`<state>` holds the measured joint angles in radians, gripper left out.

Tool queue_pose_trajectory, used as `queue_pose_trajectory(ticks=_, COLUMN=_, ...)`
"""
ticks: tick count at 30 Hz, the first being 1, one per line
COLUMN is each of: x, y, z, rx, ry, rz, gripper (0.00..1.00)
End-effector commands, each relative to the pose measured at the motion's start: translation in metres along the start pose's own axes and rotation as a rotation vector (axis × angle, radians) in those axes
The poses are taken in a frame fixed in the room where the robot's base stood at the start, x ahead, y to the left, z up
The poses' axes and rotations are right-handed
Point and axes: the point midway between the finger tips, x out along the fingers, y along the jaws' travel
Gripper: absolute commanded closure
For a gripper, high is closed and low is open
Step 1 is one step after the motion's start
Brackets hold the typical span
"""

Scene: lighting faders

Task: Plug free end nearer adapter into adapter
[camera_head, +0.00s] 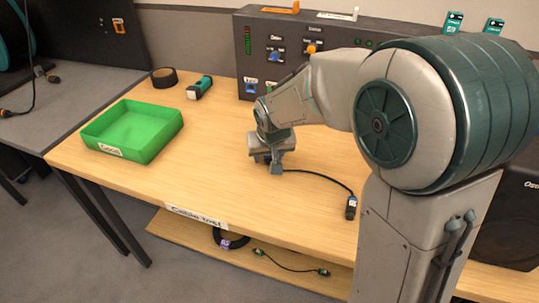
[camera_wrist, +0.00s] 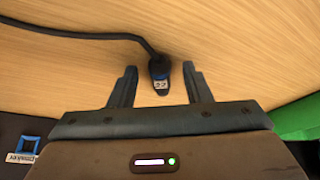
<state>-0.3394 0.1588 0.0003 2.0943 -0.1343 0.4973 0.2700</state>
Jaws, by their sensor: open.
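A black cable (camera_head: 325,178) lies on the wooden table. One end is under my gripper (camera_head: 268,163); the other end, a dark plug (camera_head: 351,208), lies near the table's front edge. In the wrist view, my gripper (camera_wrist: 159,73) is open, with a finger on each side of the near plug (camera_wrist: 159,68). Gaps show between plug and fingers. A blue socket (camera_head: 251,87) is low on the dark panel and shows in the wrist view (camera_wrist: 28,145); I cannot tell if it is the adapter.
The dark control panel (camera_head: 245,50) stands at the table's back. A green tray (camera_head: 110,150), a tape roll (camera_head: 164,77) and a teal-and-black tool (camera_head: 200,87) are on the left. A lower shelf (camera_head: 185,232) holds cables. The table between tray and gripper is clear.

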Motion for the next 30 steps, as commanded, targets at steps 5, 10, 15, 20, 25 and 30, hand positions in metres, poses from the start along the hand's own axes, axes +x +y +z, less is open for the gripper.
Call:
queue_pose_trajectory(ticks=5, x=0.0, y=0.0, z=0.0, rx=0.0, ry=0.0, rz=0.0, gripper=0.55)
queue_pose_trajectory(ticks=10, x=0.0, y=0.0, z=0.0, rx=0.0, ry=0.0, rz=0.0, gripper=0.89)
queue_pose_trajectory(ticks=15, x=-0.001, y=0.0, z=-0.001, rx=0.0, ry=0.001, rz=0.0, gripper=1.0)
queue_pose_trajectory(ticks=20, x=-0.007, y=0.0, z=-0.003, rx=0.0, ry=0.001, rz=0.0, gripper=1.0)
queue_pose_trajectory(ticks=25, x=-0.021, y=0.0, z=-0.009, rx=0.0, ry=0.001, rz=0.0, gripper=1.0)
queue_pose_trajectory(ticks=30, x=-0.033, y=0.0, z=-0.015, rx=0.0, ry=0.002, rz=0.0, gripper=1.0)
